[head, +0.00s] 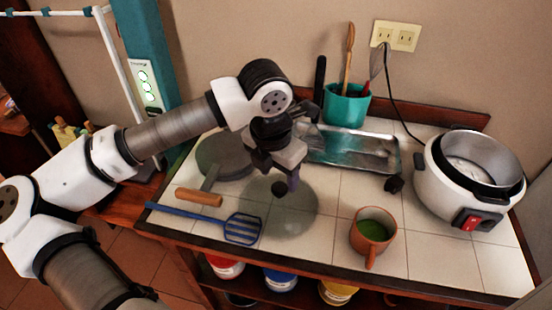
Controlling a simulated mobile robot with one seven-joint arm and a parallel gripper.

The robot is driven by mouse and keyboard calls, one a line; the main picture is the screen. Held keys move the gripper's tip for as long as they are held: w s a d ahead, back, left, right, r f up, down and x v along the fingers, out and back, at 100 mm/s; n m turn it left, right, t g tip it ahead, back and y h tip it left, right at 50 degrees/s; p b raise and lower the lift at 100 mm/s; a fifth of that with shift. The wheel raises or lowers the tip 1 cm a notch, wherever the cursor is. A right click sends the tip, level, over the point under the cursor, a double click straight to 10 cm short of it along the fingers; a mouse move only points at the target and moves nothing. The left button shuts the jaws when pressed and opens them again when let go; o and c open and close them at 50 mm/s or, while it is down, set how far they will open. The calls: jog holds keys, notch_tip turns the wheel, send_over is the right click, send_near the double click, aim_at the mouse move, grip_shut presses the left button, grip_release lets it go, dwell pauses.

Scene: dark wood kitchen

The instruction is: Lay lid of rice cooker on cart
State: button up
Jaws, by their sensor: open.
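The round glass lid (292,218) with a dark knob lies on the tiled top of the cart (335,262), apparently flat, near the front middle. My gripper (285,186) points down right at the knob and is open. One finger shows just right of the knob; the other is hard to make out, and I cannot tell if either touches it. The white rice cooker (440,192) stands at the right end of the cart, uncovered, with its grey inner pot showing and a red switch on the front.
An orange mug (372,237) with green liquid stands right of the lid. A blue slotted spatula (242,229) and a grey pan (222,160) with a wooden handle lie left. A metal tray (350,150) and a teal utensil pot (345,106) are behind.

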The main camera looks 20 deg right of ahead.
notch_tip(320, 180, up, 6)
jog(key=shift+s+a+b, duration=0.25)
jog(key=shift+a+b, duration=0.1)
jog(key=shift+a, duration=0.05)
